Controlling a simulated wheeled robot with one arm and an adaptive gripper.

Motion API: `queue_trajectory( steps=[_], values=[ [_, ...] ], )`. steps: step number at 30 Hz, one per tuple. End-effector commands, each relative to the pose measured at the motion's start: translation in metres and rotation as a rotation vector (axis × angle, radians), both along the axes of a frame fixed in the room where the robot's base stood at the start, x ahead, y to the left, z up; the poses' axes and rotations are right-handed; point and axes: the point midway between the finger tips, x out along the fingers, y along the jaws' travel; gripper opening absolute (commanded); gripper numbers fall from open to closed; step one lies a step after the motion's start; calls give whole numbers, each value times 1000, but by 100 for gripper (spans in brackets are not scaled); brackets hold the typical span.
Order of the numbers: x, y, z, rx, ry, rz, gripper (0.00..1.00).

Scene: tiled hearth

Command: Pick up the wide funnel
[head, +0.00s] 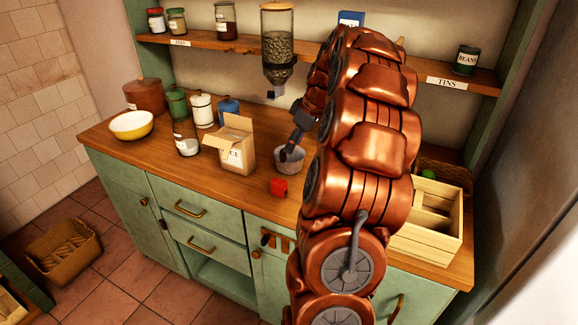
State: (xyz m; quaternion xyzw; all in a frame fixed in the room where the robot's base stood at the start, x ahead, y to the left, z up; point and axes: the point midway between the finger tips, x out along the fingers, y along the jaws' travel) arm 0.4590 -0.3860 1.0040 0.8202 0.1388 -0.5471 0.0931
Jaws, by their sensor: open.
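My gripper (288,152) is open and points down at the counter, left of my copper-coloured arm. Its fingertips are at the rim of a pale grey, round, bowl-like vessel (292,165). I cannot tell whether they touch it or stand over its opening. I cannot make out a sure wide funnel; this vessel may be it, but its lower part shows no clear spout. My arm hides much of the counter and shelf behind it.
A bean dispenser (278,45) hangs above.

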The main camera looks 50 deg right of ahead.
Motion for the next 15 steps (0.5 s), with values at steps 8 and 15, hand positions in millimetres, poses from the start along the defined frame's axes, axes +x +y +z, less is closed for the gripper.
queue_trajectory(
  steps=[8,15],
  values=[
    [9,5,-20,1,3,1,50],
    [22,11,-38,2,4,2,50]
  ],
)
